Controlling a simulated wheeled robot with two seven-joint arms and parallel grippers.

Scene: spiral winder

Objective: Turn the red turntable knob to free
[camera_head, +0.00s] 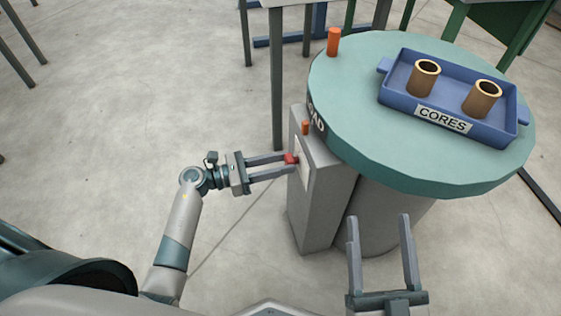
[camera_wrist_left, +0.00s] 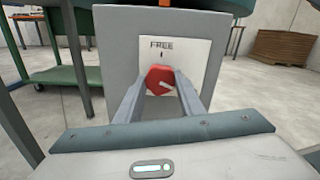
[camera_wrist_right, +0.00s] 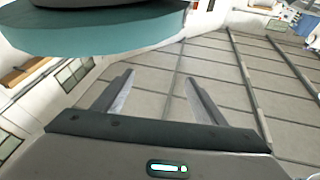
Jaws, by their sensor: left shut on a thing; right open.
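The red knob (camera_head: 291,159) is on the side face of the grey box (camera_head: 328,190) beside the round table. In the left wrist view the knob (camera_wrist_left: 158,80) sits on a white plate (camera_wrist_left: 193,52) marked FREE, with a short tick under the word. The knob's white pointer line points right and slightly down, away from the tick. My left gripper (camera_wrist_left: 160,84) is shut on the knob, one finger at each side. My right gripper (camera_head: 379,218) is open and empty in front of the round table, apart from it.
The round green turntable top (camera_head: 350,110) bears a blue tray (camera_head: 396,100) labelled CORES with two brown cores. An orange peg (camera_head: 334,42) stands near its far left rim, and a smaller orange piece (camera_head: 305,128) is by the box. Open floor (camera_head: 120,110) lies left.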

